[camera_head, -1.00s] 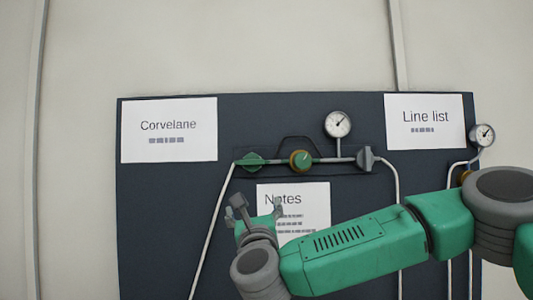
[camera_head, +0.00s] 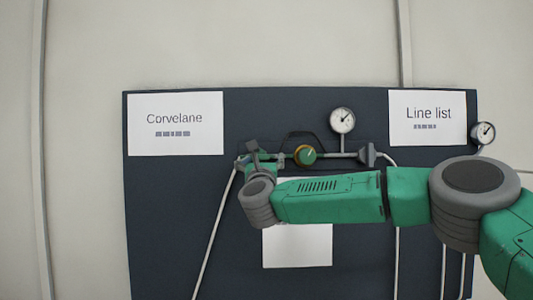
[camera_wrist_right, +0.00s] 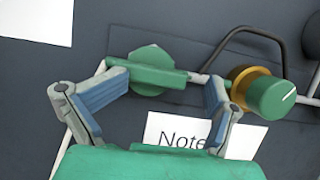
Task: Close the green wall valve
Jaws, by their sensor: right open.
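The green wall valve (camera_wrist_right: 152,54), with a flat bar-like green handle (camera_wrist_right: 150,74), is on the pipe at the left of the dark panel. The bar lies roughly along the pipe. My right gripper (camera_head: 250,154) is in front of this valve and mostly hides it in the head view. In the right wrist view, my right gripper (camera_wrist_right: 158,82) is open, with one finger near each end of the bar. I cannot tell whether the fingers touch it. My left gripper is not in view.
A round green knob with a brass collar (camera_wrist_right: 268,95) is just right of the valve on the same pipe. A gauge (camera_head: 342,120) and a grey fitting (camera_head: 367,155) are farther right. Paper sheets (camera_head: 176,123) hang on the dark panel (camera_head: 165,220).

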